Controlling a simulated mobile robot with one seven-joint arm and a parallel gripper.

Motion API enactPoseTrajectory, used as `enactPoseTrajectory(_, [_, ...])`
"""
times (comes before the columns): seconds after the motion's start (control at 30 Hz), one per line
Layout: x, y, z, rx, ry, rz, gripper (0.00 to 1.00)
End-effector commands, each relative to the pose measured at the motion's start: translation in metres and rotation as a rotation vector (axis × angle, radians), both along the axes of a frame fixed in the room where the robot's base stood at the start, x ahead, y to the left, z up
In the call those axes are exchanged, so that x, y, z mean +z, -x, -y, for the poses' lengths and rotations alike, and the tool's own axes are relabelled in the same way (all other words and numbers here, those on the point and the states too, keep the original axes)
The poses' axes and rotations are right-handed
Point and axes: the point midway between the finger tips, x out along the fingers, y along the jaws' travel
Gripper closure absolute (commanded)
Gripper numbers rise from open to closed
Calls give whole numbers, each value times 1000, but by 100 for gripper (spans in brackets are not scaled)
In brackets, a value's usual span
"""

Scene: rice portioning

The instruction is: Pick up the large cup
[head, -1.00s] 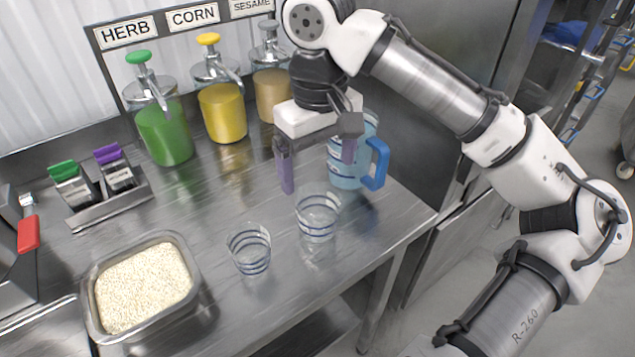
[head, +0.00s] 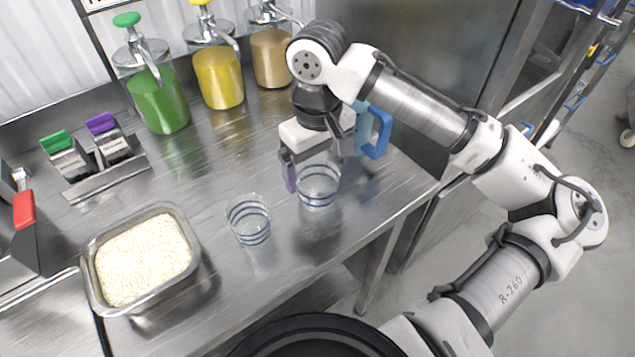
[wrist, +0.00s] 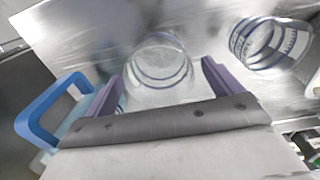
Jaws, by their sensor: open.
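The large cup (head: 318,197) is clear with blue bands and stands upright on the steel counter. In the wrist view the large cup (wrist: 160,75) sits between the two purple fingers. My gripper (head: 318,174) is open above and around its upper part, with one finger on each side. In the wrist view my gripper (wrist: 162,74) shows a gap beside the cup. Whether a finger touches it I cannot tell. Part of its rim is hidden by the gripper in the head view.
A second, similar clear cup (head: 249,222) stands to the left. A blue-handled pitcher (head: 377,132) is close behind the gripper, partly hidden. A steel pan of rice (head: 190,237) and sauce dispensers (head: 160,105) stand farther left and back. The counter's front edge is near.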

Motion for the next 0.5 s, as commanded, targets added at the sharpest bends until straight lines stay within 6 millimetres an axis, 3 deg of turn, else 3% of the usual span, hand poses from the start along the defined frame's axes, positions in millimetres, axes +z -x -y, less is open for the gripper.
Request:
enactPoseTrajectory(0.23, [-32, -2, 0, 0, 1, -2, 9])
enactPoseTrajectory(0.5, [-37, -2, -1, 1, 1, 1, 9])
